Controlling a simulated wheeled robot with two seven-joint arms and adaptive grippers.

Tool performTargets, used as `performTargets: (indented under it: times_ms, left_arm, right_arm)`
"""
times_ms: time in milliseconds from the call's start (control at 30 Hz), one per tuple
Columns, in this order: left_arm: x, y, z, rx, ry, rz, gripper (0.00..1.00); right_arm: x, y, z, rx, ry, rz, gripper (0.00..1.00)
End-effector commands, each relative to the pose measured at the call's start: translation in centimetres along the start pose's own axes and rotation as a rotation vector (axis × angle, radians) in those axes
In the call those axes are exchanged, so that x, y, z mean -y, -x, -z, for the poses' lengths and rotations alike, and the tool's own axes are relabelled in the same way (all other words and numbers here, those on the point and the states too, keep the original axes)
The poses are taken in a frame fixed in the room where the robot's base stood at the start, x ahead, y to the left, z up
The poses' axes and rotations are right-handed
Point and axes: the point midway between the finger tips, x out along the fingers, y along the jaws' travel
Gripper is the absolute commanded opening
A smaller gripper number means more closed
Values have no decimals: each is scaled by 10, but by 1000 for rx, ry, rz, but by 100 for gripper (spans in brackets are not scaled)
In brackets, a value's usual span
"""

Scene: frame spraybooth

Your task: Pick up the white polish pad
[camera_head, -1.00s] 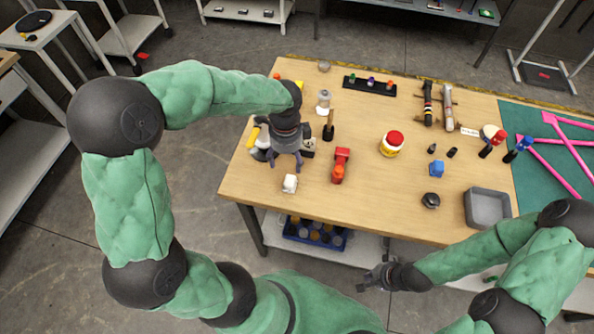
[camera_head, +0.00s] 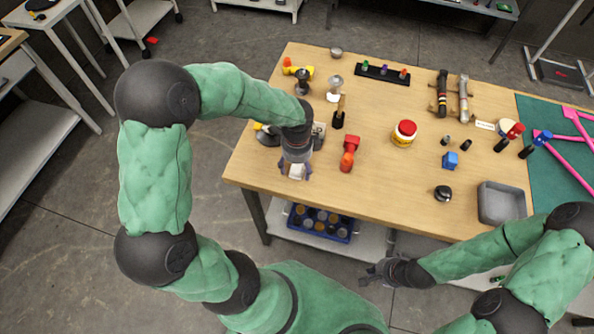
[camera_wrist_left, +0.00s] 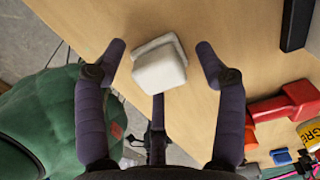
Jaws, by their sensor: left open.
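The white polish pad (camera_head: 296,171) lies near the front left edge of the wooden table. In the left wrist view it is a small white block with a thicker top part (camera_wrist_left: 160,72) on the wood, lying between the spread fingers. My left gripper (camera_head: 294,174) is open, above and around the pad, pointing down. Its fingertips stand apart on either side in the wrist view (camera_wrist_left: 160,48), with gaps to the pad. In the head view the gripper partly hides the pad. My right gripper (camera_head: 370,276) is in front of the table, empty, its fingers apart.
A red tool (camera_head: 349,154) lies right of the pad. A dark-handled brush (camera_head: 339,117) stands behind it. A jar with a red lid (camera_head: 404,133), a blue block (camera_head: 450,160) and a grey tray (camera_head: 501,203) are farther right.

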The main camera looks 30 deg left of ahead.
Motion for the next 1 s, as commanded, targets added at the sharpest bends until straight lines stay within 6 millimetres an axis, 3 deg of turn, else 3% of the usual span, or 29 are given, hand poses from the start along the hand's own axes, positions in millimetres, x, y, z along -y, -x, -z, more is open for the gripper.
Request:
performTargets:
  times_ms: [233,400,467,1000]
  left_arm:
    - [0,-2,0,0,0,0,68]
    - [0,-2,0,0,0,0,20]
    - [0,-2,0,0,0,0,7]
    - [1,8,0,0,0,2,7]
  right_arm:
    - [0,0,0,0,0,0,0]
    - [0,0,0,0,0,0,0]
    - [0,0,0,0,0,0,0]
    - [1,3,0,0,0,0,0]
